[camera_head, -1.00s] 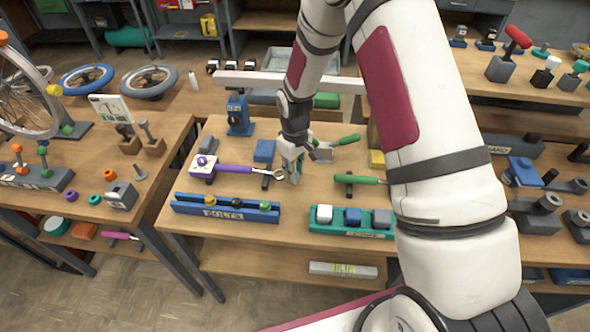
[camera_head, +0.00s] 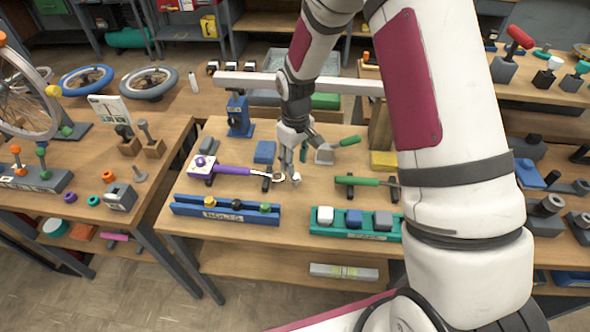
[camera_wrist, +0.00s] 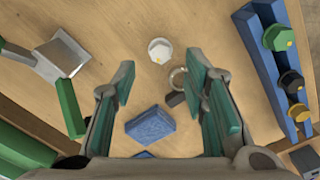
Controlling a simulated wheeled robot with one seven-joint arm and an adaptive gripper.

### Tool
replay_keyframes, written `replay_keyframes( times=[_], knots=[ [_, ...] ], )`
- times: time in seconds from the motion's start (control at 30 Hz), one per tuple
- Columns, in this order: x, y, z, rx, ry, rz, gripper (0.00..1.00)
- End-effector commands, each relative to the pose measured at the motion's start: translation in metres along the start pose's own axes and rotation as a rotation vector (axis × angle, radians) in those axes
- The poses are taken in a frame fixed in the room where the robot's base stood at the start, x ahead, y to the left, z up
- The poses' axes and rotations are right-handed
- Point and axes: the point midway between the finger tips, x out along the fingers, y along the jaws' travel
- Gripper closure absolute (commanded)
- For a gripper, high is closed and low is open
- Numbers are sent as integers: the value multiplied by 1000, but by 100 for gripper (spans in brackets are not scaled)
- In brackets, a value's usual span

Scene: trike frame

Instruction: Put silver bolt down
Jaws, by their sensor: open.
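The silver bolt (camera_head: 296,178) stands on the bare wood of the middle table, just right of the ring end of the purple-handled wrench (camera_head: 236,171). In the wrist view its pale hexagonal head (camera_wrist: 160,50) faces up, beyond and between my fingertips. Its shank is hidden there. My gripper (camera_head: 291,164) is just above and behind the bolt.
The blue bolt rack (camera_head: 225,215) holds a yellow, a black and a green bolt. A teal rack (camera_head: 350,237) with blocks stands at front right. A green-handled scraper (camera_head: 326,154) and a green-handled tool (camera_head: 362,181) lie nearby. A blue block (camera_head: 264,151) lies behind the wrench.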

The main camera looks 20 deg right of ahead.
Motion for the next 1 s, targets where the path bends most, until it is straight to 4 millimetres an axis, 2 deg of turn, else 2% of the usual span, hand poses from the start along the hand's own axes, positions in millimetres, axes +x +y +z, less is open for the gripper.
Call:
replay_keyframes(
  times=[0.1,0.3,0.67,0.77,1.0],
  knots=[
    [-26,1,-1,0,4,2,60],
    [-58,1,-1,0,3,2,60],
    [-81,0,2,6,6,6,60],
    [-102,-1,9,24,23,21,60],
    [-177,-10,47,111,91,75,60]
  ],
)
